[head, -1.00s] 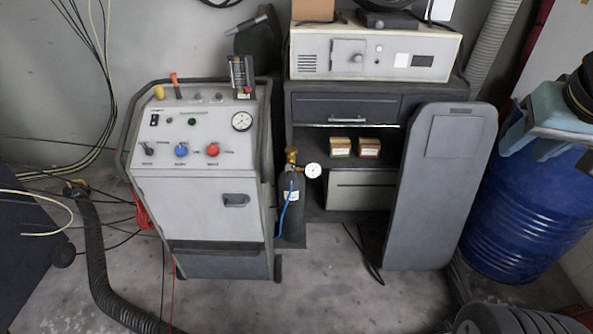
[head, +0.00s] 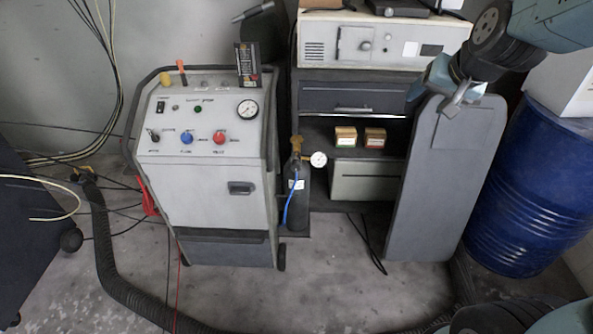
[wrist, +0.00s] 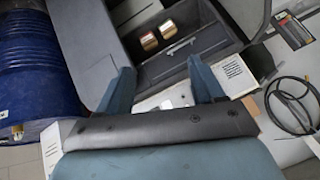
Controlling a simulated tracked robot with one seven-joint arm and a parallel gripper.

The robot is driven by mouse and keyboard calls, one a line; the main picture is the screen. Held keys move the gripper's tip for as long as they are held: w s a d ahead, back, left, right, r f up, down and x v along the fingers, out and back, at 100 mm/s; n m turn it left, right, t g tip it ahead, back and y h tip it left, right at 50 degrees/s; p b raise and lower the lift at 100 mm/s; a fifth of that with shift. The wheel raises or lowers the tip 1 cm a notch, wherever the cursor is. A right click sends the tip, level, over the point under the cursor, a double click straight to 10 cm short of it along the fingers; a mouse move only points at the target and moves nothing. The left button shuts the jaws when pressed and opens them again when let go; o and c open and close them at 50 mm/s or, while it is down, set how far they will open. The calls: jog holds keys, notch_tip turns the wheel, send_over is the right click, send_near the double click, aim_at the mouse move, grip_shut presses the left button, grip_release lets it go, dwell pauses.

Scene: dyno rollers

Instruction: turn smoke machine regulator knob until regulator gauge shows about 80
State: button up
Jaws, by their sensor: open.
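The smoke machine (head: 208,195) appears to be the pale wheeled cabinet at left in the head view. Its sloped panel carries a black knob (head: 154,135), a blue knob (head: 187,138), a red knob (head: 219,137) and a round white gauge (head: 247,109). Beside it stands a dark gas bottle (head: 298,205) with a brass regulator (head: 296,147) and a small gauge (head: 318,159). Labels and needle readings are too small to read. My gripper (head: 456,92) is open and empty at upper right, well away from the knobs. In the wrist view its blue fingers (wrist: 163,82) stand apart.
A grey upright board (head: 440,190) stands just below my gripper, right of a dark cabinet (head: 350,97) with a white device (head: 380,45) on top. A blue drum (head: 515,190) stands at right. A black hose (head: 108,245) lies on the floor at left.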

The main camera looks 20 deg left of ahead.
jog(key=w+a+f+m+t, duration=0.1)
jog(key=w+a+f, duration=0.7)
jog(key=a+f, duration=0.15)
jog(key=n+t+y, duration=0.1)
jog(key=n+t, duration=0.3)
jog(key=t, duration=0.6)
send_near(296, 169)
jog(key=x, duration=0.9)
jog(key=shift+w+a, duration=0.1)
jog(key=shift+w, duration=0.2)
jog(key=shift+c, duration=0.5)
jog(key=c, duration=0.9)
jog(key=shift+c, duration=0.2)
